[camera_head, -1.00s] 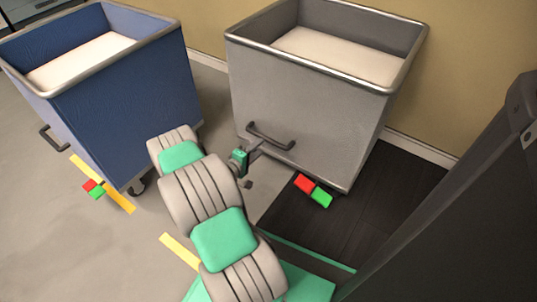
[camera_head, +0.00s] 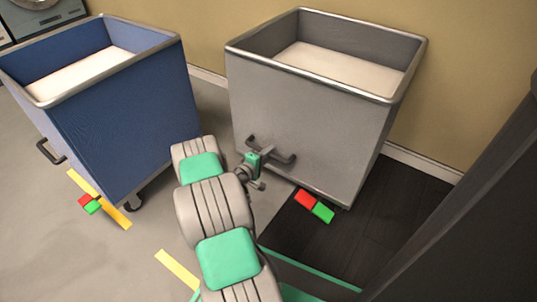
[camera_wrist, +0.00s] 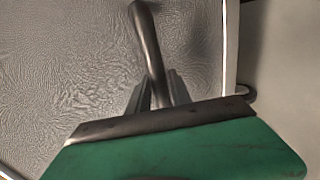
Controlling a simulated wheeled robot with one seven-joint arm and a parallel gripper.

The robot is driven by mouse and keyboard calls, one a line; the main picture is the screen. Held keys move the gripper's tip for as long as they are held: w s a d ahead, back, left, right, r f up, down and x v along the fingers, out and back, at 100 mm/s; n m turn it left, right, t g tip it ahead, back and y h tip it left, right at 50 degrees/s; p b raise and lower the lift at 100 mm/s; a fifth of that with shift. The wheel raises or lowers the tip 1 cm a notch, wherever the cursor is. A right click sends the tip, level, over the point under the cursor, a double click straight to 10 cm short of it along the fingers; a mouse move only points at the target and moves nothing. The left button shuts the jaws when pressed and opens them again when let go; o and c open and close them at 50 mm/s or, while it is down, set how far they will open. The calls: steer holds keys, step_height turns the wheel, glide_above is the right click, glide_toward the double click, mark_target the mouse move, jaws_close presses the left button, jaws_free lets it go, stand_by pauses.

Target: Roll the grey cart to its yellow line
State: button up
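The grey cart (camera_head: 300,125) stands against the wall in the head view, with a light load inside and a dark bar handle (camera_head: 283,158) on its front face. My gripper (camera_head: 266,168) is at the left part of this handle. In the wrist view the handle (camera_wrist: 148,40) runs down between the two fingers (camera_wrist: 160,92), which look apart; contact with it cannot be made out. A short yellow line (camera_head: 177,270) lies on the floor at the front, left of my arm. Another yellow line (camera_head: 113,212) lies by the blue cart.
The blue cart (camera_head: 130,125) stands close on the left, with a red and green marker beside it. A similar marker (camera_head: 314,205) lies at the grey cart's front corner, by a black floor area (camera_head: 350,235). Grey floor is open at the front left.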

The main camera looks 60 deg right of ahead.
jaws_close()
stand_by(1.0)
